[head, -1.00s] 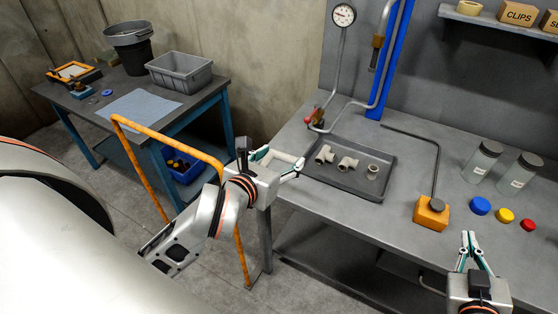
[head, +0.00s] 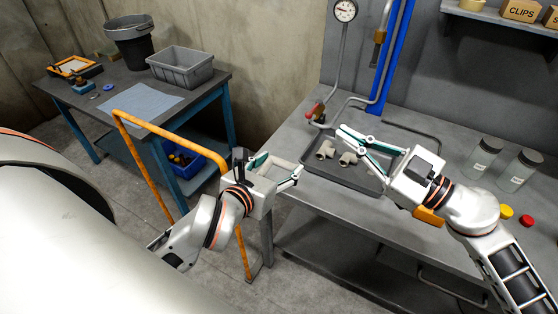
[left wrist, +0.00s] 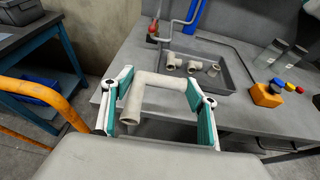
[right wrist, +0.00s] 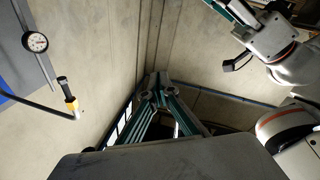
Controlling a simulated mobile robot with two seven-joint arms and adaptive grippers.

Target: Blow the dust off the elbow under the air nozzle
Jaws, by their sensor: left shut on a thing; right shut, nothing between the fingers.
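My left gripper (head: 277,172) is shut on a beige pipe elbow (head: 285,167), held in the air left of the bench's front edge. In the left wrist view the elbow (left wrist: 152,82) lies between the fingers, one open end toward the camera. Dust cannot be made out. The brass air nozzle (head: 380,37) hangs at the back, before the blue post, well away from the elbow. In the right wrist view the nozzle (right wrist: 70,100) is at left. My right gripper (head: 342,134) is shut and empty above the tray, right of the red-handled valve (head: 315,111), apart from it.
A grey tray (head: 345,180) holds several beige fittings (head: 325,150), partly hidden by my right arm. A pressure gauge (head: 345,11) is above. Jars (head: 484,156) and coloured buttons (head: 526,221) are at right. An orange rail (head: 170,138) stands beside my left arm.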

